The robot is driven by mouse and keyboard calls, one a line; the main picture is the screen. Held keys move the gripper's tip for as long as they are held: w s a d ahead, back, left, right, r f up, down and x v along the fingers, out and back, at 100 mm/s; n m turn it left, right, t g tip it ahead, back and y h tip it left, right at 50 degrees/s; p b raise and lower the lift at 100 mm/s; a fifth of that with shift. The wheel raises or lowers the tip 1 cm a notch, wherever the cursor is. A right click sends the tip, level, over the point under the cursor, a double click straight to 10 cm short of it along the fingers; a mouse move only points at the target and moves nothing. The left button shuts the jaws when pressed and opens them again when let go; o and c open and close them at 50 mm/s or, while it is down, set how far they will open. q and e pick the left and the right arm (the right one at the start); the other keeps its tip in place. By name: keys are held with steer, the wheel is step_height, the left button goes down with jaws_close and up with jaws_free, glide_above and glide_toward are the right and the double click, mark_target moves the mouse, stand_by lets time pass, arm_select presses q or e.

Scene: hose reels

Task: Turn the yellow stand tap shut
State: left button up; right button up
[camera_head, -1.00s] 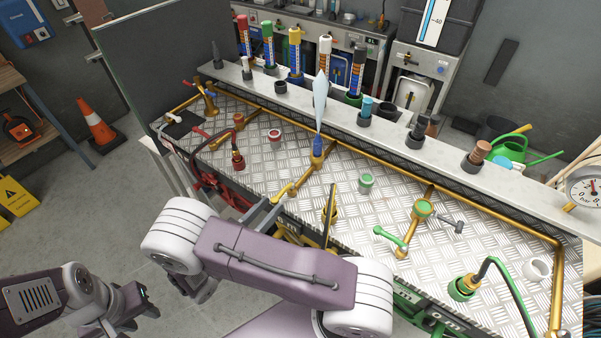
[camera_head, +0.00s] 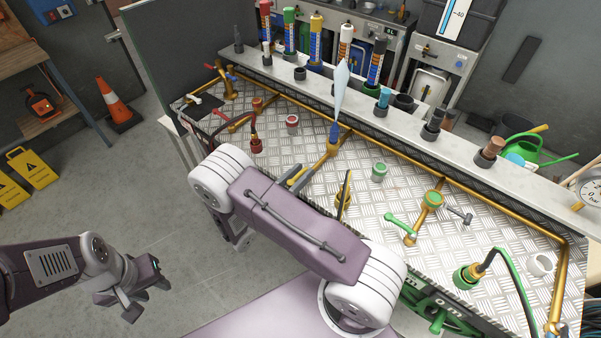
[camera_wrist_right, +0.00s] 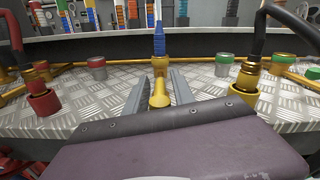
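The yellow stand tap shows in the right wrist view as a rounded yellow lever (camera_wrist_right: 159,97) pointing toward the camera, below a blue coupling (camera_wrist_right: 159,42). In the head view its brass stand (camera_head: 330,148) carries the blue coupling (camera_head: 334,131), with a pale blue plume (camera_head: 341,85) above. My right gripper (camera_wrist_right: 160,88) is open, one finger on each side of the lever; contact cannot be told. In the head view its fingers (camera_head: 300,179) show beyond my arm, which hides part of the surroundings. My left gripper (camera_head: 136,292) hangs over the floor, far left; its opening is unclear.
Red-ended (camera_head: 255,145) and green-ended (camera_head: 467,277) hose couplings stand on the tread-plate bench (camera_head: 365,210). A green-handled tap (camera_head: 432,199) stands to the right. A black hose (camera_wrist_right: 263,35) arches close right of my right gripper.

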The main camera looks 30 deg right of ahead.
jaws_close()
stand_by(1.2)
